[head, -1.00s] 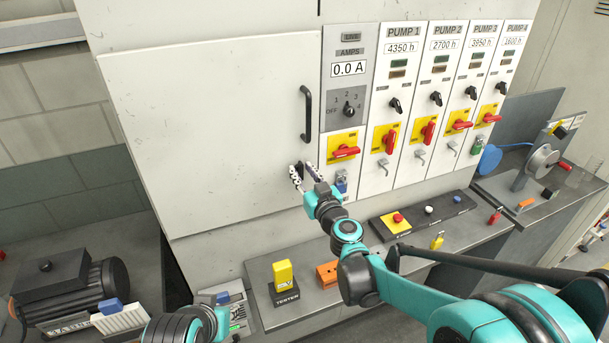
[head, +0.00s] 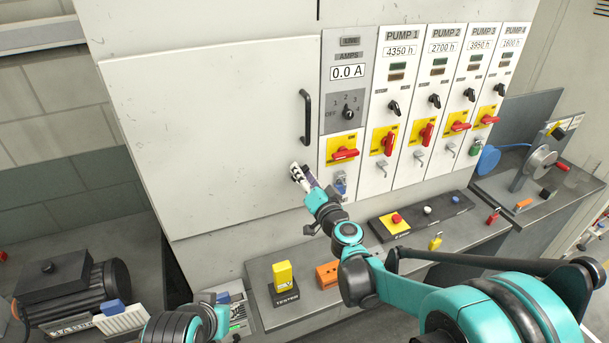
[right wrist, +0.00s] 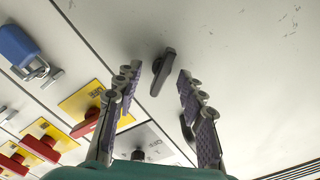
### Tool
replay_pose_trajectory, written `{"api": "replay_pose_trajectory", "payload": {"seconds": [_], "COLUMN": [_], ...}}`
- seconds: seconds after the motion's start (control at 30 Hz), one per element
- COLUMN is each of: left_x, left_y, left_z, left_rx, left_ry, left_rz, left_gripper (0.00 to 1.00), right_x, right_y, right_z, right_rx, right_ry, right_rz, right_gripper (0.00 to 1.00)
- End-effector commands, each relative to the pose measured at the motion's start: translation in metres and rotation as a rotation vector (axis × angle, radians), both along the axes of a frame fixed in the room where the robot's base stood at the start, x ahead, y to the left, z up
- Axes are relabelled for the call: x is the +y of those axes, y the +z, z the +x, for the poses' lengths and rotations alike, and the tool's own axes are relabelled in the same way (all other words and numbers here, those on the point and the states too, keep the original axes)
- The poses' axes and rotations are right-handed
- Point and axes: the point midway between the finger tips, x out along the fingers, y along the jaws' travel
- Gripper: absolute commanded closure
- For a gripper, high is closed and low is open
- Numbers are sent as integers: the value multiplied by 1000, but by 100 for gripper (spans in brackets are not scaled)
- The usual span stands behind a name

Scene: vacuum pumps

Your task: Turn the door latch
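The door latch (right wrist: 162,72) is a small dark lever on the pale cabinet door, tilted in the right wrist view. In the head view my gripper hides it. My right gripper (head: 301,172) is at the door's lower right, below the black door handle (head: 306,116). In the right wrist view the right gripper (right wrist: 158,78) is open, with one finger on each side of the latch and visible gaps to both. It is not closed on it. Part of my left arm shows at the bottom left of the head view; its gripper is not visible.
Right of the door (head: 215,120) are a grey amps panel (head: 348,98) and red rotary switches on yellow plates. A blue padlock (right wrist: 18,47) hangs close by. Below, a bench holds a yellow tester (head: 283,276), an orange block (head: 327,275) and a button box (head: 395,221).

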Motion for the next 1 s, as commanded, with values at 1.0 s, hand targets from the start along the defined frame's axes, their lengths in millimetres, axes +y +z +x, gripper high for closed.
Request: {"api": "replay_pose_trajectory", "payload": {"seconds": [1.0], "left_x": [0], "left_y": [-1], "left_z": [0], "left_rx": [0], "left_ry": [0], "left_rz": [0], "left_gripper": [74], "right_x": [-7], "right_y": [0], "right_z": [-19], "right_rx": [-1], "right_ry": [1], "right_rz": [-3], "right_gripper": [60]}}
